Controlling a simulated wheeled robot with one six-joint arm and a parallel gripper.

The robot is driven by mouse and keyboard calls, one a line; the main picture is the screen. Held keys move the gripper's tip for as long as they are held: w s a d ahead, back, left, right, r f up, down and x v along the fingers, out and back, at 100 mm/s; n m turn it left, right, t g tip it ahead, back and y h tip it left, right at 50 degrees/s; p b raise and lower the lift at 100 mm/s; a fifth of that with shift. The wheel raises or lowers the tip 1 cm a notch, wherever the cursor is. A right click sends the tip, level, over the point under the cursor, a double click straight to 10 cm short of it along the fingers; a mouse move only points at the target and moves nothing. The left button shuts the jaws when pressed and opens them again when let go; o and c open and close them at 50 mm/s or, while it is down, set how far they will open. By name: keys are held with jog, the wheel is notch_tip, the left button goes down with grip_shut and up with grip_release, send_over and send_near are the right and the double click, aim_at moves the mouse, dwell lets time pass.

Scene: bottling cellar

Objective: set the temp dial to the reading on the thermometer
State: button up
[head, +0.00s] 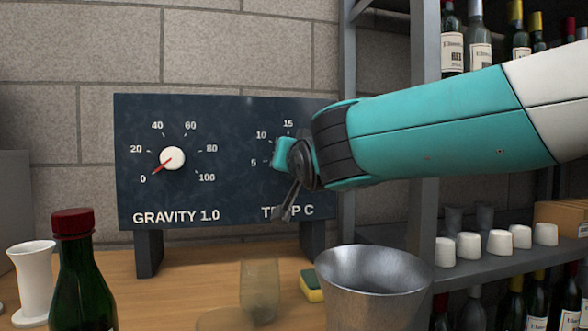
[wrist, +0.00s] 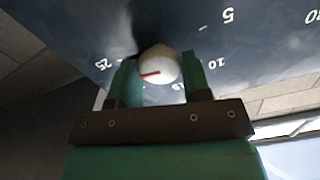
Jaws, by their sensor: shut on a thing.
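The dark panel (head: 225,120) stands on the wooden counter with two dials, GRAVITY 1.0 and TEMP C. In the head view my gripper (head: 290,165) covers the temp dial's knob and part of its scale; 5, 10 and 15 show. In the wrist view the white temp knob (wrist: 160,62) sits between the fingers of my gripper (wrist: 160,75), which is shut on it. Its red pointer points left, on the side of the 25 mark; its exact reading is unclear. No thermometer can be made out in either view.
The gravity dial (head: 173,158) points near 0. A dark bottle with a red cap (head: 73,225), a white cup (head: 32,280), a glass (head: 259,290), a yellow sponge (head: 312,286) and a metal bucket (head: 370,268) stand in front. A shelf (head: 500,263) holds several cups at right.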

jog(key=shift+f+m+b, duration=0.15)
jog(key=shift+m+b, duration=0.2)
jog(key=shift+m, duration=0.15)
jog(key=o, duration=0.9)
jog(key=shift+s, duration=0.1)
jog(key=v, duration=1.7)
jog(key=shift+d, duration=0.1)
